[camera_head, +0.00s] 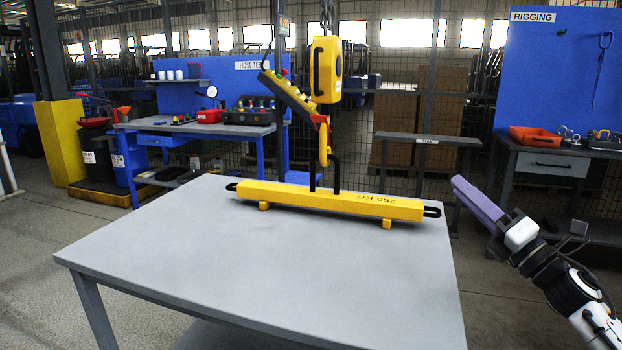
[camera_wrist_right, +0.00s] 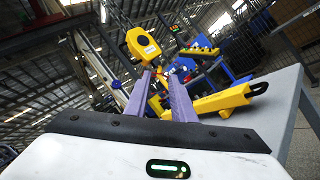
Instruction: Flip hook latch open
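A yellow hook (camera_head: 324,150) hangs below a yellow hoist block (camera_head: 327,66) at the table's far side. A small red latch (camera_head: 319,120) shows at the hook's top; I cannot tell whether it is open. The hook is at the black upright bail of a yellow 250 KG beam weight (camera_head: 330,199), which stands on the table. My right gripper (camera_head: 456,181) has purple fingers and is well right of the hook, off the table's right edge. In the right wrist view its fingers (camera_wrist_right: 160,76) are apart and empty, with the hoist block (camera_wrist_right: 143,44) beyond them. My left gripper is not in view.
A tilted button pendant (camera_head: 289,94) hangs beside the hoist block. The grey table (camera_head: 260,270) is clear in front of the weight. A narrow grey stand (camera_head: 428,139) is behind right, and a blue-backed rigging bench (camera_head: 545,80) is at far right.

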